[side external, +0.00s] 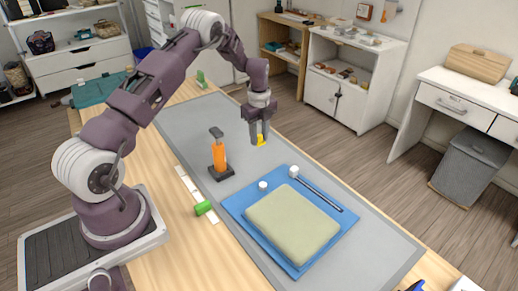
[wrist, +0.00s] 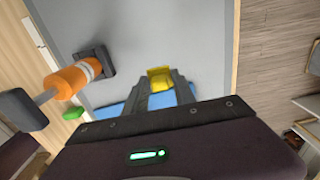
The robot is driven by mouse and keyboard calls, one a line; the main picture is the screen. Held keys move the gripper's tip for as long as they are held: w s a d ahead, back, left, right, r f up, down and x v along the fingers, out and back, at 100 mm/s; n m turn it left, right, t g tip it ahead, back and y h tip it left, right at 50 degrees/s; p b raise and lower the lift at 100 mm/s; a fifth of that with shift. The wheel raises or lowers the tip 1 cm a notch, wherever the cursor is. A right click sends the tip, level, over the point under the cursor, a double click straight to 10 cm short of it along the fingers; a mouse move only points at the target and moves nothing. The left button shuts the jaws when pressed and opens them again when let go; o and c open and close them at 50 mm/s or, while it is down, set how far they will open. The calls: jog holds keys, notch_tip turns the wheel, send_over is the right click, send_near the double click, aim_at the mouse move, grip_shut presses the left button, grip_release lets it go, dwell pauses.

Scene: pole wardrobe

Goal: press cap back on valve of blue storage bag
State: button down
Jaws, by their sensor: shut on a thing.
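My gripper (side external: 259,136) is shut on a small yellow cap (side external: 261,141), held in the air above the grey mat, behind the bag. The cap also shows between the fingertips in the wrist view (wrist: 160,79). The blue storage bag (side external: 249,208) lies flat on the mat, with a pale green padded block (side external: 292,226) in its middle. Two short white pieces stand at its far edge, one at the left (side external: 262,185) and one at the top corner (side external: 294,171); I cannot tell which is the valve. In the wrist view the bag is mostly hidden behind my gripper.
An orange hand pump (side external: 218,157) stands upright on a dark base, left of the bag. A dark rod (side external: 320,194) lies along the bag's far edge. The mat right of my gripper is clear.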

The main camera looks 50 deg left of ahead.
jog(key=r+n, duration=0.1)
send_over(263, 184)
jog(key=shift+s+d+f, duration=0.1)
jog(key=shift+f, duration=3.05)
jog(key=shift+f, duration=0.2)
jog(key=shift+c, duration=2.3)
grip_release()
jog(key=shift+r, duration=0.1)
